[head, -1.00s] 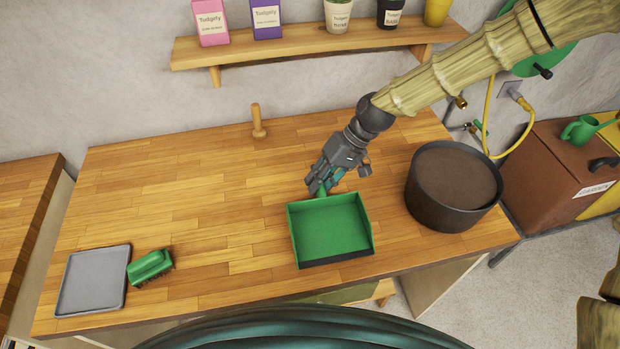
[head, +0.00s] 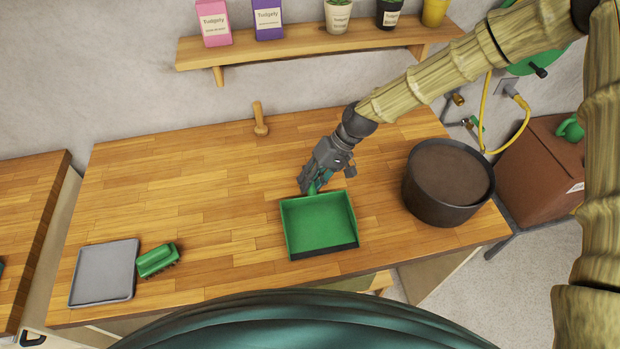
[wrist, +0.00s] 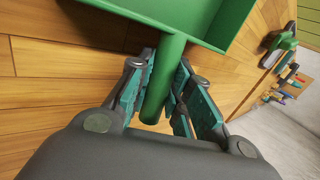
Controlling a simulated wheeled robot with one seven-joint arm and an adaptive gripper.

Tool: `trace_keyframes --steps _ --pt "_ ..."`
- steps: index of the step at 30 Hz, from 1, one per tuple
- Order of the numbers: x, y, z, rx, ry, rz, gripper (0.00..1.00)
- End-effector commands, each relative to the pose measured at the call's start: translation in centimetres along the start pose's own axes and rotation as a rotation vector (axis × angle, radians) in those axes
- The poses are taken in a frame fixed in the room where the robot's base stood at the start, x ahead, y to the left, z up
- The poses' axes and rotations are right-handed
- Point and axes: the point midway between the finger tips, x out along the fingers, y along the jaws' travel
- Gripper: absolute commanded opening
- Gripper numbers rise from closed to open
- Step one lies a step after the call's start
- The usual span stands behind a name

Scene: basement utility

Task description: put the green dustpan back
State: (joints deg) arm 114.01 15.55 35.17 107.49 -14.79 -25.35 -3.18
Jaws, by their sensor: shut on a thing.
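The green dustpan (head: 318,224) is over the right middle part of the wooden workbench in the head view, its dark lip facing the front edge. My gripper (head: 312,188) is shut on its handle, at the back of the pan. In the wrist view the green handle (wrist: 163,82) lies between the fingers of my gripper (wrist: 160,100), with the pan (wrist: 190,15) beyond it. I cannot tell for sure whether the pan touches the bench. A wooden peg (head: 260,120) stands out from the wall just above the back edge of the bench.
A dark round pot of soil (head: 448,182) stands right of the dustpan. A shelf (head: 310,47) with packets and pots hangs above. The bench's (head: 190,190) middle left is clear.

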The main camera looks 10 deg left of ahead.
Motion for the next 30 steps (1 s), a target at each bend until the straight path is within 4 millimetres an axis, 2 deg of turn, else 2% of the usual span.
trace_keyframes --steps 6,7,10,11,23,30 --pt "0.3 0.2 0.0 0.0 0.0 0.0 0.0" --pt "0.3 0.2 0.0 0.0 0.0 0.0 0.22" --pt "0.2 0.1 0.0 0.0 0.0 0.0 0.4" --pt "0.2 0.1 0.0 0.0 0.0 0.0 0.42" --pt "-0.2 0.0 0.0 0.0 0.001 0.0 0.42" --pt "-2.5 0.1 -0.1 -0.001 0.004 0.0 0.42"
